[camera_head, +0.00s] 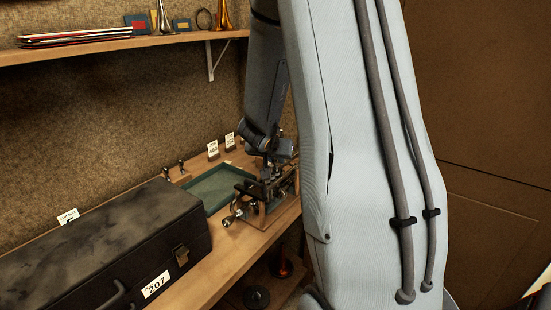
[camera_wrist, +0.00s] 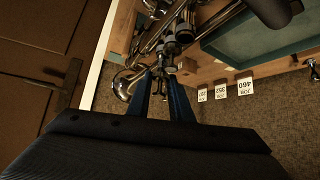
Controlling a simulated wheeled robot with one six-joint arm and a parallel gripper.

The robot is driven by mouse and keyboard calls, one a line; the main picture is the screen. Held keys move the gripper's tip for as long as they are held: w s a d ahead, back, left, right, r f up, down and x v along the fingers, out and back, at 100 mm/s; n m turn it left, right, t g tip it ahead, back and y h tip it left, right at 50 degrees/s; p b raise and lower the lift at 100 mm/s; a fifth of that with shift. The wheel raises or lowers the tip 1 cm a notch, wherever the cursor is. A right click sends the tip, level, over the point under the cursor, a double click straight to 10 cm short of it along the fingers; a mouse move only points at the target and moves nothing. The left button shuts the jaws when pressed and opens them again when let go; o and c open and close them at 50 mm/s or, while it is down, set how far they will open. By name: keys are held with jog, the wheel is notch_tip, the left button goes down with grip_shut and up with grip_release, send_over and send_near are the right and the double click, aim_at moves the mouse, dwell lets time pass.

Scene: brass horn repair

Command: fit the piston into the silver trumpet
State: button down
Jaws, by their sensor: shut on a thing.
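The silver trumpet (camera_head: 247,200) lies in a dark holder on the workbench, partly behind my arm in the head view. Its shiny tubing and dark valve parts show at the top of the wrist view (camera_wrist: 168,28). My gripper (camera_wrist: 160,78) is right over the valves, its two blue fingers shut on a small slim part, which I take to be the piston (camera_wrist: 160,87). Most of it is hidden between the fingers. I cannot tell whether its lower end is inside a valve casing or just above it. In the head view the gripper (camera_head: 274,165) is small and dark.
A green-lined tray (camera_head: 207,187) lies left of the trumpet. A black case (camera_head: 105,245) labelled 207 fills the near bench. Job cards (camera_head: 213,149) stand against the wall. Small pistons or knobs (camera_head: 181,166) stand behind the tray. A shelf (camera_head: 110,47) with horns hangs above.

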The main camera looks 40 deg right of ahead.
jog(key=shift+f+b, duration=0.6)
jog(key=shift+f, duration=0.25)
jog(key=c, duration=1.5)
grip_release()
jog(key=shift+r, duration=0.1)
jog(key=p+v, duration=0.1)
jog(key=v, duration=0.7)
